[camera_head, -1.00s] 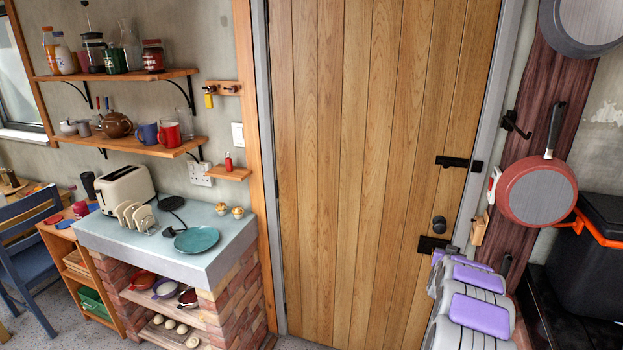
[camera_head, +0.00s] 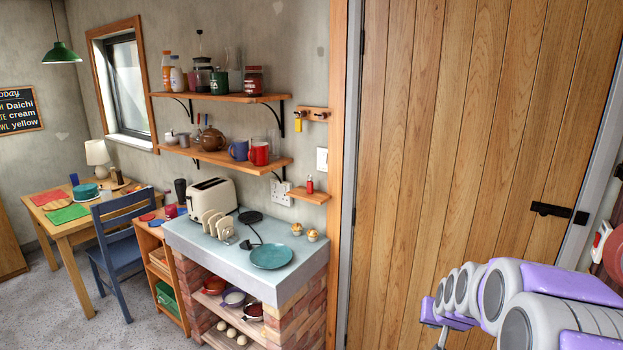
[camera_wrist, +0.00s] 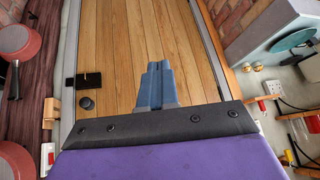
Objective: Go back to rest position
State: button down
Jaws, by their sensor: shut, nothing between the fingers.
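My gripper (camera_wrist: 158,80) shows in the wrist view with its two blue-grey fingers together and nothing between them. It is in front of the wooden door (camera_wrist: 120,45), apart from it as far as I can tell. In the head view my grey and purple arm is at the lower right, in front of the door (camera_head: 460,130). The gripper's fingertips are hard to make out there.
A brick plinth (camera_head: 290,325) with a pale top holds a toaster (camera_head: 212,197), a toast rack (camera_head: 217,224) and a teal plate (camera_head: 271,256). Shelves (camera_head: 215,97) hang above it. A blue chair (camera_head: 125,235) and a wooden table (camera_head: 62,228) stand at left.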

jog(key=s+a+r+n+g+y, duration=0.1)
jog(key=s+a+g, duration=0.1)
jog(key=s+a, duration=0.45)
jog(key=s+a+r+n+g, duration=0.1)
jog(key=s+a, duration=0.3)
jog(key=s, duration=0.5)
jog(key=s+a+g, duration=0.2)
jog(key=s, duration=1)
jog(key=s+a+n+g, duration=0.1)
jog(key=s+a+g, duration=0.1)
jog(key=s, duration=1)
jog(key=shift+s+a+r+g, duration=0.2)
jog(key=shift+a+r+g, duration=0.15)
jog(key=shift+g, duration=0.35)
jog(key=shift+f, duration=0.1)
